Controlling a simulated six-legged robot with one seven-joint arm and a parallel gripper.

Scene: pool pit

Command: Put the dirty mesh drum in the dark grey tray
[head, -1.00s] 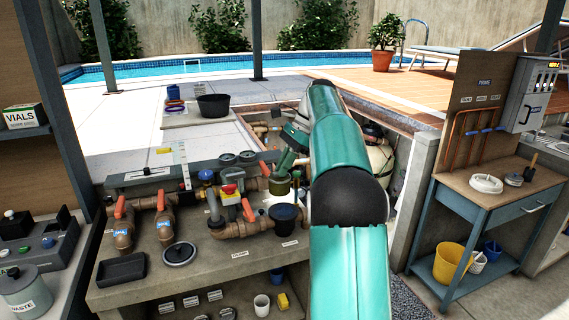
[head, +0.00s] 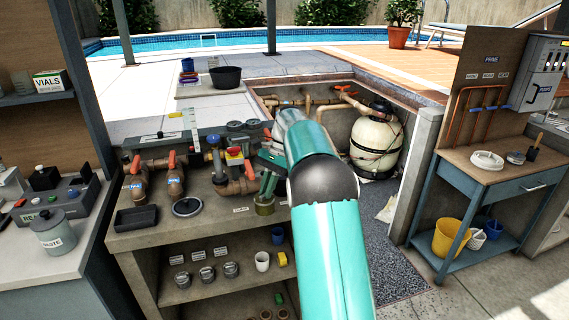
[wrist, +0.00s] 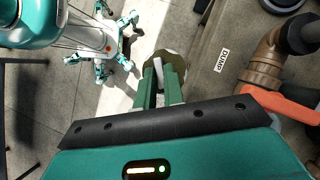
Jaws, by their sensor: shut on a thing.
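The mesh drum (head: 264,207) is a small olive-brown cylinder near the front edge of the bench, right of the pipework. My gripper (head: 267,188) is shut on it from above. In the wrist view the drum (wrist: 177,57) shows beyond the green fingers (wrist: 160,75), partly hidden by them, with the bench edge and floor behind it. Whether it touches the bench top I cannot tell. The dark grey tray (head: 136,218) is a low rectangular tray at the bench's front left, left of the drum. It looks empty.
A round dark lid or ring (head: 187,207) lies between tray and drum. Pipes with orange-handled valves (head: 172,175) stand behind them. A lower shelf (head: 205,287) holds jars and cups. A cream filter tank (head: 377,140) stands in the pit at right.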

